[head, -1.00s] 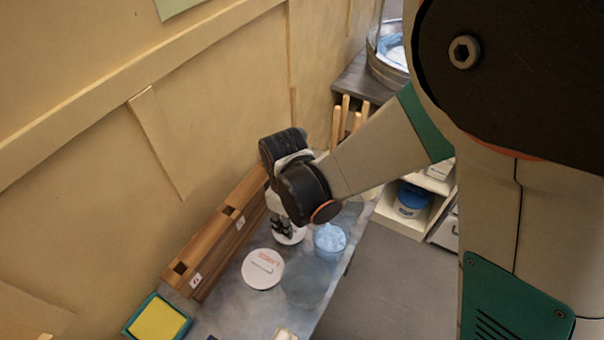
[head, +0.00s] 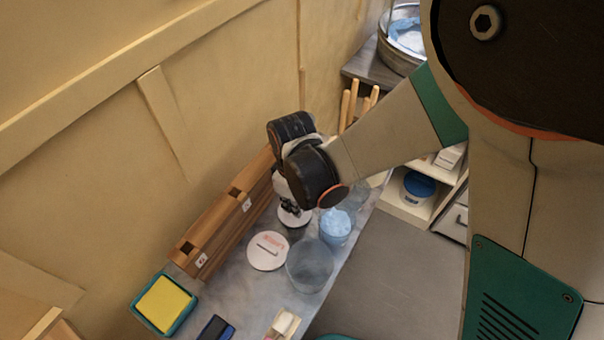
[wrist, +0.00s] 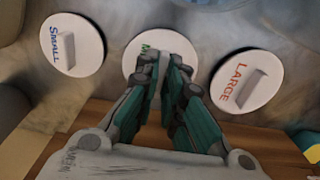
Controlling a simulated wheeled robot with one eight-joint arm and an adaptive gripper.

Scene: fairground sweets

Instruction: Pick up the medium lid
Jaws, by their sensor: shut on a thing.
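The medium lid (wrist: 131,62) is a white disc with a green "M" showing; the rest of its word is hidden by my fingers. My gripper (wrist: 163,68) is shut on its upright handle in the wrist view. In the head view my gripper (head: 291,209) is over the medium lid (head: 296,220), which is partly covered. I cannot tell whether the lid is clear of the counter. The large lid (wrist: 268,89), with red writing, lies to the right in the wrist view and also shows in the head view (head: 267,251). The small lid (wrist: 88,47), with blue writing, lies to the left.
A clear tub of blue stuff (head: 336,224) and an empty clear tub (head: 309,268) stand close by on the counter (head: 245,290). A wooden rack (head: 222,228) runs along the wall. A yellow sponge in a teal tray (head: 164,304) and a dark blue item (head: 216,329) lie nearer.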

